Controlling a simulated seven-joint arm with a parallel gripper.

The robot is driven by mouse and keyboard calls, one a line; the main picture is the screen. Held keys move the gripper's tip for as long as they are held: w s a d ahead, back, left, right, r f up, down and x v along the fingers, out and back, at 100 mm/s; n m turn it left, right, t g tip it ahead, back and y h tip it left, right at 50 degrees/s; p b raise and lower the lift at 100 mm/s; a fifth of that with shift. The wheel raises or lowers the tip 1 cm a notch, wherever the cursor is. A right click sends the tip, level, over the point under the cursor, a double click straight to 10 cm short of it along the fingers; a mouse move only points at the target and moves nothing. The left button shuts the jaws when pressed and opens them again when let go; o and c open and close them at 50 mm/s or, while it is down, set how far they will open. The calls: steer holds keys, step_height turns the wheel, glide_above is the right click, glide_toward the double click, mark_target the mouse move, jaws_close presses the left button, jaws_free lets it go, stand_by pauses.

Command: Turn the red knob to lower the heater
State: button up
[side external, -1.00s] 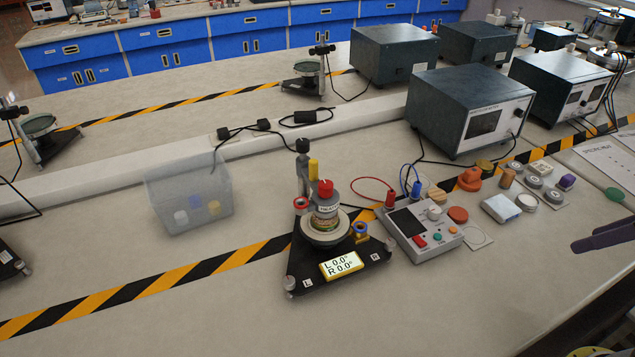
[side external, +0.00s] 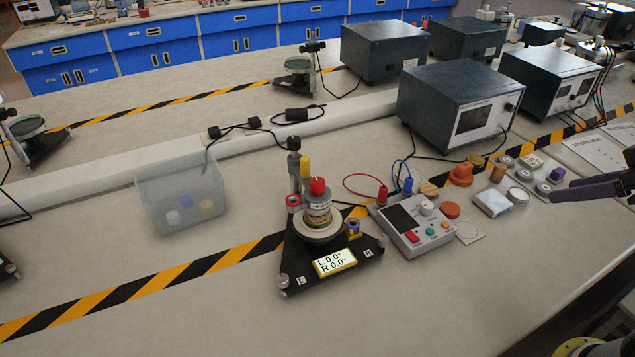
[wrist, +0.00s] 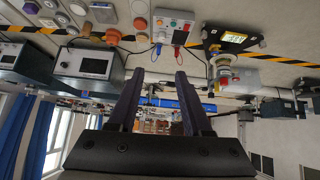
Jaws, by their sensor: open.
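The red knob (side external: 317,186) sits on top of the cylindrical heater (side external: 318,212), which stands upright on a black triangular base (side external: 310,275). A display on the base (side external: 335,262) reads L 0.0° and R 0.0°. In the wrist view the base (wrist: 232,45) appears upside down at the upper right. My gripper (wrist: 153,76) is open and empty, with both dark fingers apart in the wrist view. In the side view its fingers (side external: 590,190) show at the right edge, well apart from the knob; the rest is out of frame.
A grey control box (side external: 415,228) with red and blue plugs stands right of the heater. Several small items and dark instrument boxes (side external: 460,105) lie beyond it. A translucent bin (side external: 180,190) is at left. The bench in front of the base is clear.

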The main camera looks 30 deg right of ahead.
mark_target(318, 185)
steer(key=w+a+r+n+t+y, duration=0.2)
steer(key=w+r+n+t, duration=0.15)
steer(key=w+r, duration=0.4)
steer(key=w+a+r+n+t+y, duration=0.15)
steer(key=w+r+t, duration=0.3)
steer(key=w, duration=0.65)
steer(key=w+a+f+n+g+y, duration=0.1)
steer(key=w+a+f+n+y, duration=0.2)
steer(key=a+f+y, duration=0.25)
steer(key=w+a+f+n+g+y, duration=0.2)
steer(key=w+a+f+n+y, duration=0.15)
steer(key=a+f, duration=0.2)
step_height(318, 185, down, 15)
steer(key=s+m+g+y, duration=0.2)
steer(key=s, duration=0.1)
steer(key=shift+n, duration=0.25)
steer(key=x, duration=1.4)
steer(key=shift+w+a+f, duration=0.15)
steer(key=shift+w, duration=0.05)
jaws_close()
